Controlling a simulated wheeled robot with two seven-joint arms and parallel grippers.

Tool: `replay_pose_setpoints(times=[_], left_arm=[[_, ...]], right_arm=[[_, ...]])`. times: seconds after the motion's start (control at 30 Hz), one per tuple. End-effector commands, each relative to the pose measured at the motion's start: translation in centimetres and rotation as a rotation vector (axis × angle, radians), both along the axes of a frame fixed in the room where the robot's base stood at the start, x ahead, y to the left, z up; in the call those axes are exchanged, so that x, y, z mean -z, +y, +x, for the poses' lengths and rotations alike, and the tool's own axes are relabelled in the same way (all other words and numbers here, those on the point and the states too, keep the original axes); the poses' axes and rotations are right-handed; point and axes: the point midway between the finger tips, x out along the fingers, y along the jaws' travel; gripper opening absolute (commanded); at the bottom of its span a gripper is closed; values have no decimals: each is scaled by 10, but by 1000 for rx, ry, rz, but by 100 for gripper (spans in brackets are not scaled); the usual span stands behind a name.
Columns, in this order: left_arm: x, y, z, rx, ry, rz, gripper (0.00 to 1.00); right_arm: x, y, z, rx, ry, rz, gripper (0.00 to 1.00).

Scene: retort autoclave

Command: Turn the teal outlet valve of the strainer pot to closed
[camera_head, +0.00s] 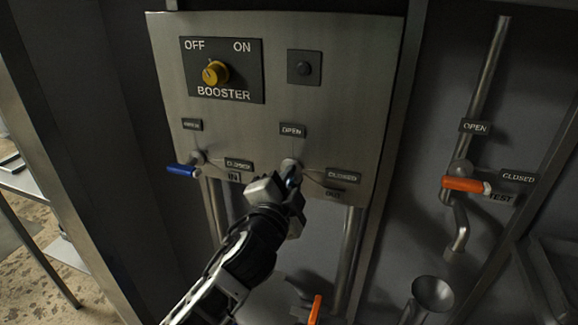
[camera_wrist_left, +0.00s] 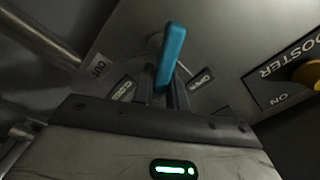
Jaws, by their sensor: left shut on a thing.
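The teal outlet valve handle (camera_wrist_left: 171,50) stands out from the panel at the OUT label (camera_wrist_left: 98,66). In the wrist view it lies between the fingers of my left gripper (camera_wrist_left: 166,92), its end showing beyond them, between the OPEN (camera_wrist_left: 203,78) and CLOSED (camera_wrist_left: 125,90) labels. In the head view my left gripper (camera_head: 290,190) is shut on the handle and hides most of it; a bit of blue-teal shows at the hub. The OPEN plate (camera_head: 292,130) is above the hub, the CLOSED plate (camera_head: 343,177) to its right. My right gripper is not in view.
A blue-handled IN valve (camera_head: 182,170) is to the left on the same panel. The yellow BOOSTER knob (camera_head: 215,73) is above. An orange TEST valve (camera_head: 466,185) is on the right pipe; another orange handle (camera_head: 315,309) and a funnel (camera_head: 432,292) are below.

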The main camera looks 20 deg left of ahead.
Motion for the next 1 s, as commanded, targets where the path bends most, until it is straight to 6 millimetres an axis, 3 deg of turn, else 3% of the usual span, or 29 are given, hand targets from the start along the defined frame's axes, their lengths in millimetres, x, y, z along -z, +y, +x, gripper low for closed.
replay_pose_setpoints(times=[0.5, 1.0], left_arm=[[5, -2, 0, -1, -16, 418, 0], [9, -2, 1, -1, -24, 553, 0]], right_arm=[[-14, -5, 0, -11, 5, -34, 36], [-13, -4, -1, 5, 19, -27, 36]])
